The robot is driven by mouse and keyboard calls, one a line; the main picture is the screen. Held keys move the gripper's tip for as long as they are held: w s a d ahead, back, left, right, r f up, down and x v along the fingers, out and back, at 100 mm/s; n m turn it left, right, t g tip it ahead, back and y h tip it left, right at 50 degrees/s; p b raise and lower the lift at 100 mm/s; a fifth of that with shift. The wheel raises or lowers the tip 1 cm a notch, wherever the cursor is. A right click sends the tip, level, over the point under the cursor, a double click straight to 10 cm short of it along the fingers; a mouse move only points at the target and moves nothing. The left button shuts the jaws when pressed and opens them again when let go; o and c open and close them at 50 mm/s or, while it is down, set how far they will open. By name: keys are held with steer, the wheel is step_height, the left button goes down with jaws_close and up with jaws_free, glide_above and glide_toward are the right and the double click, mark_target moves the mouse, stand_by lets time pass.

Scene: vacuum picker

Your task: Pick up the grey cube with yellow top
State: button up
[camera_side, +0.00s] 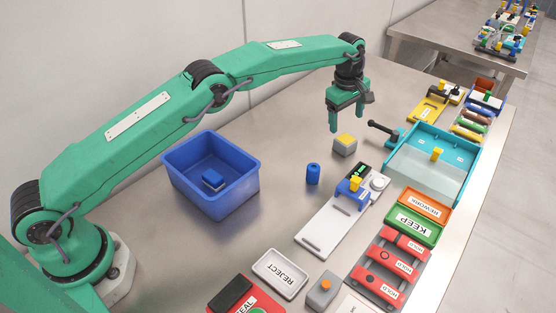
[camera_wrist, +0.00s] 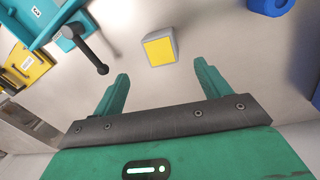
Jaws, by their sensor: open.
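The grey cube with yellow top (camera_side: 345,145) sits on the metal table, below and slightly right of my gripper (camera_side: 347,115) in the side view. My gripper is open and empty, held above the table with its fingers pointing down. In the wrist view the cube (camera_wrist: 159,48) lies ahead of the two teal fingers (camera_wrist: 160,88), roughly midway between them sideways. The fingers do not touch the cube. Its yellow top faces up and is fully visible.
A blue cylinder (camera_side: 313,174) stands near the cube. A teal fixture (camera_side: 402,165) with a dark handle (camera_side: 382,130) is to its right. A blue bin (camera_side: 167,172) holding a blue block is at left. A white plate fixture (camera_side: 322,231) lies in front. Bare table surrounds the cube.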

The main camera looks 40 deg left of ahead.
mark_target(346, 140)
steer(key=shift+w+d+f, duration=0.1)
steer(key=shift+f, duration=1.2)
steer(key=shift+w+d+f, duration=0.1)
steer(key=shift+d+f, duration=0.05)
steer(key=shift+f, duration=1.15)
steer(key=shift+w+d+f, duration=0.1)
steer(key=shift+f, duration=1.2)
steer(key=c, duration=1.1)
